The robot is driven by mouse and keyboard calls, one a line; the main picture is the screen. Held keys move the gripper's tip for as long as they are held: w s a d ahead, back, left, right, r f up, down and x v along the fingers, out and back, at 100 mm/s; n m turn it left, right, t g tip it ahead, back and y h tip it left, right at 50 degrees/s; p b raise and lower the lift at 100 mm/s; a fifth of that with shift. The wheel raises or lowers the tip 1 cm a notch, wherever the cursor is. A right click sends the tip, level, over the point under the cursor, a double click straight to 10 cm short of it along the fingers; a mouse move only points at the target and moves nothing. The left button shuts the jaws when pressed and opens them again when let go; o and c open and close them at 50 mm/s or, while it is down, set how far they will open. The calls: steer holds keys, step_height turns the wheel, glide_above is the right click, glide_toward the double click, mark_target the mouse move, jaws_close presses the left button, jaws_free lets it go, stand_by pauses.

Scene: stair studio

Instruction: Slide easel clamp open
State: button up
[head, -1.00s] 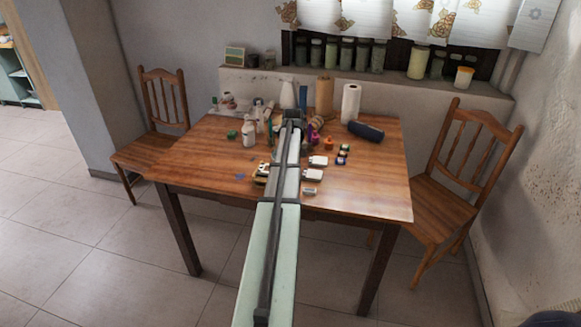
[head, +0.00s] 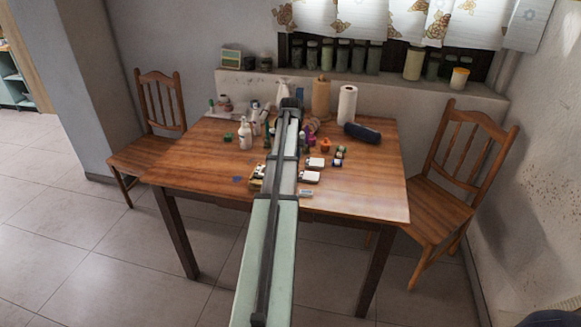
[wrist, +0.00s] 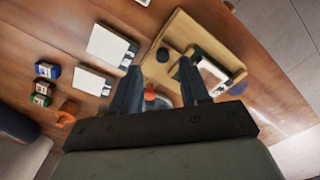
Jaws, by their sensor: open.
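A light wooden frame-like piece (wrist: 176,28), which looks like the easel, lies on the table beyond my fingers in the wrist view. A small white panel (wrist: 211,73) with a dark edge sits in its right part. I cannot make out the clamp for certain. My gripper (wrist: 159,82) is open, its two dark fingers apart and pointing toward the wooden piece. A small grey and orange thing shows between the fingers; I cannot tell whether they touch it. In the head view my arm hides the gripper, and part of the wooden piece (head: 256,184) shows left of the arm.
Two white boxes (wrist: 110,45) and (wrist: 90,82), small coloured blocks (wrist: 42,87) and an orange object (wrist: 67,113) lie left in the wrist view. A paper roll (head: 347,104), bottles (head: 246,135) and a dark blue roll (head: 362,132) stand or lie farther back.

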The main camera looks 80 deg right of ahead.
step_height(320, 180, up, 9)
stand_by(0.4)
stand_by(0.5)
